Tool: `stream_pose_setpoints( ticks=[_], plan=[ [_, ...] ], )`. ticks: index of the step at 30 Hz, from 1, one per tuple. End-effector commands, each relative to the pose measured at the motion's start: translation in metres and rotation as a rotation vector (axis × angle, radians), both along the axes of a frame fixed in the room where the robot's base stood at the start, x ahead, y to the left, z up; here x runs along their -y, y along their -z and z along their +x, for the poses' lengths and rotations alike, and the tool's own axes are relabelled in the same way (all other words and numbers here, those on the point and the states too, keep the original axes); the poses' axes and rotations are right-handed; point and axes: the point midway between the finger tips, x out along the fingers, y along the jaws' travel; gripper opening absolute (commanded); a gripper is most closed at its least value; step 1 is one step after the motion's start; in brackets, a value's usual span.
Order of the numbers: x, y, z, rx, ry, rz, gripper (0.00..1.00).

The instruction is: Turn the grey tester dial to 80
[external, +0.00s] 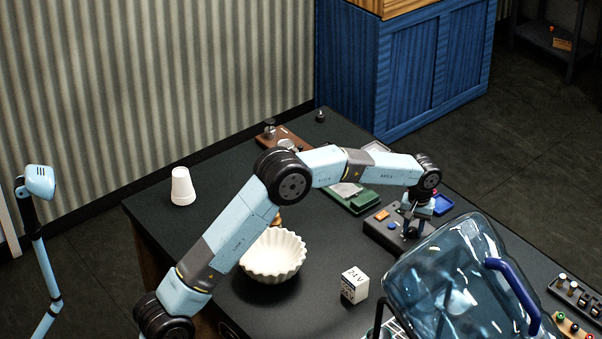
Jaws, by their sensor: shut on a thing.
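My gripper (411,233) points down at the right part of the tester's top. It is shut on the grey tester dial, which is mostly hidden by the fingers. The dial's scale and its setting are too small and covered to read.
A white fluted bowl (272,258), a white 24 V box (355,285), a white cup (182,187) and a green board (352,199) are on the table (215,225).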

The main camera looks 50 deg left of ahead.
Motion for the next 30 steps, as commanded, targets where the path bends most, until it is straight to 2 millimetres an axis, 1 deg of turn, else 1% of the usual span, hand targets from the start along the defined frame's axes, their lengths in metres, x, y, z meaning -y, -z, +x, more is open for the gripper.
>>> stream_pose_setpoints(
  ticks=[8, 14, 30],
  plan=[
    [0.0008, -0.0006, 0.0003, 0.002, 0.039, -0.001, 0.05],
    [0.0012, -0.0007, 0.0003, 0.002, 0.146, -0.001, 0.05],
    [0.0022, -0.0012, 0.0001, 0.003, 0.642, -0.001, 0.05]
  ],
)
